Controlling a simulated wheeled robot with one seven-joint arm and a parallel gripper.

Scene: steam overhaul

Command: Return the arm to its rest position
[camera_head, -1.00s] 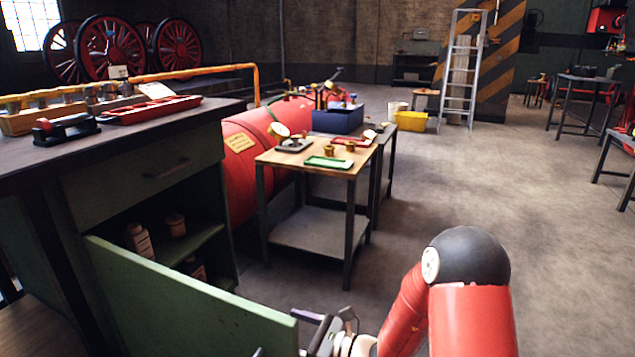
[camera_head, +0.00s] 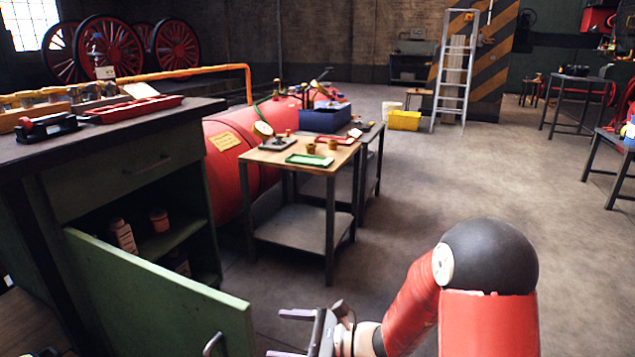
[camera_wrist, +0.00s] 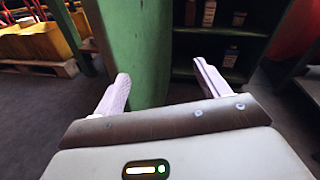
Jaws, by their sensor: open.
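My gripper (camera_head: 290,333) is at the bottom of the head view, at the end of my red arm, to the right of the open green cabinet door (camera_head: 160,290). Its jaws are apart with nothing between them. In the wrist view my gripper (camera_wrist: 160,85) shows two pale, spread fingers. The edge of the green door (camera_wrist: 137,50) stands beyond them, and I cannot tell how far off it is. The door handle (camera_head: 213,343) shows in the head view, apart from the fingers.
The cabinet (camera_head: 125,175) stands open at left, with bottles (camera_head: 122,235) on its shelves. A small work table (camera_head: 300,155) holding a green tray (camera_head: 309,160) stands ahead, beside a red boiler (camera_head: 225,150). A ladder (camera_head: 456,70) stands at the back.

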